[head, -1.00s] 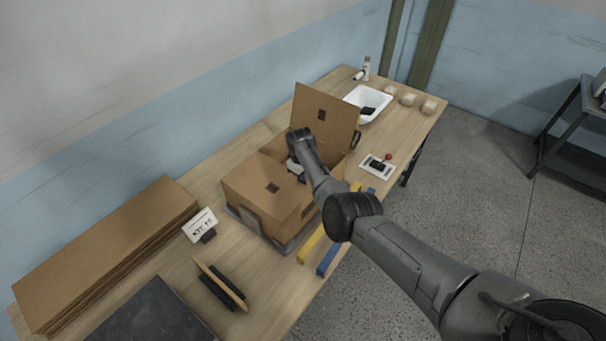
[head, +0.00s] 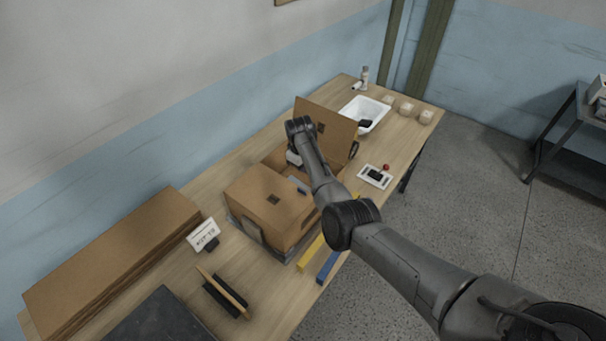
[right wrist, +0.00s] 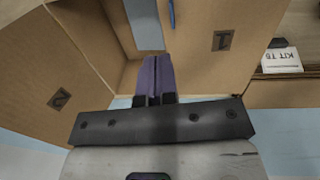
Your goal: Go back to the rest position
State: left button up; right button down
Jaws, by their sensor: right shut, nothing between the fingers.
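My right gripper (right wrist: 157,62) has its purple-grey fingers together, with nothing between them, in the right wrist view. It points towards the open cardboard box, with brown walls or flaps on both sides. In the head view my right arm reaches over the cardboard box (head: 262,205), and its wrist hides part of the opening. The fingertips are hidden there. A far flap (head: 336,130) stands up and leans back; a near panel covers the front part. A small grey-blue piece (head: 299,184) shows at the opening. My left gripper is out of view.
On the wooden table are flat cardboard sheets (head: 115,255), a kit sign (head: 203,234), a brush-like tool (head: 225,293), yellow (head: 311,252) and blue (head: 328,266) bars, and a white basin (head: 374,108). A dark cart (head: 570,135) stands right. Grey floor lies between.

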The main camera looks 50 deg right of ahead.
jog(key=shift+r, duration=1.85)
